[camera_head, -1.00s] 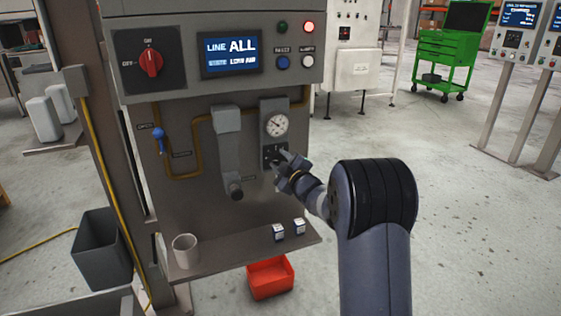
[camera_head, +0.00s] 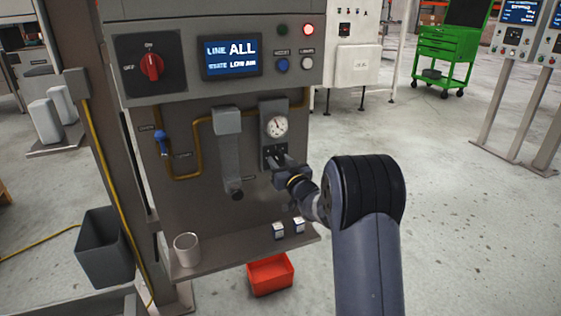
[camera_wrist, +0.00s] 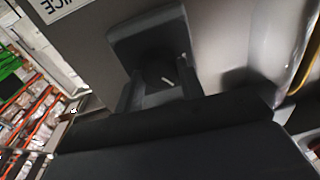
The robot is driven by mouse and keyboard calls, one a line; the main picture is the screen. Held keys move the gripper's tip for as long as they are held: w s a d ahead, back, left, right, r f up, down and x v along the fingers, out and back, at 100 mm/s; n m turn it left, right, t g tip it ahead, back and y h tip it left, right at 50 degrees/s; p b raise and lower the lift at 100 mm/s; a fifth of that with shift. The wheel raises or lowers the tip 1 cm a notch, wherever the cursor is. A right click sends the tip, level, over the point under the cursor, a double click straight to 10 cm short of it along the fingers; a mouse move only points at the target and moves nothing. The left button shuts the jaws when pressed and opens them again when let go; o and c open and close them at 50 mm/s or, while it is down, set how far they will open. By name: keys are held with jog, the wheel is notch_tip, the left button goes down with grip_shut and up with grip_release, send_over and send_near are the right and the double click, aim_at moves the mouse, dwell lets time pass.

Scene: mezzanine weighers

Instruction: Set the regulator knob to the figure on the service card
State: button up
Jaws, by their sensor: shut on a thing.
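The dark regulator knob (camera_wrist: 163,76), with a pale mark, sits between the two fingers of my gripper (camera_wrist: 158,88) in the wrist view. My gripper (camera_head: 277,164) is shut on it, just below the round gauge (camera_head: 276,126) in the head view. The arm hides most of the knob there. The gauge needle points up and a little left; its figures are too small to read. Part of a white card (camera_wrist: 58,5), upside down with letters like "ICE", shows at the top left of the wrist view. Its figure is not in view.
The panel screen (camera_head: 231,57) reads "LINE ALL, STATE LOW AIR", and a red lamp (camera_head: 308,29) is lit. A blue-handled valve (camera_head: 162,142) is on the left. A cup (camera_head: 187,250) and two small boxes stand on the shelf (camera_head: 235,250); a red bin (camera_head: 270,274) is below.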

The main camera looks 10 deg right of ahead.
jog(key=m, duration=0.6)
jog(key=shift+h, duration=0.3)
jog(key=shift+m, duration=0.4)
jog(key=o, duration=1)
jog(key=shift+p, duration=0.3)
jog(key=p+v, duration=0.1)
jog(key=v, duration=0.9)
jog(key=shift+s+d+f, duration=0.1)
jog(key=shift+s+f, duration=0.05)
jog(key=shift+s, duration=0.25)
jog(key=shift+w, duration=0.1)
jog(key=b+x, duration=0.1)
jog(key=x, duration=0.9)
jog(key=shift+w, duration=0.3)
jog(key=shift+s, duration=0.1)
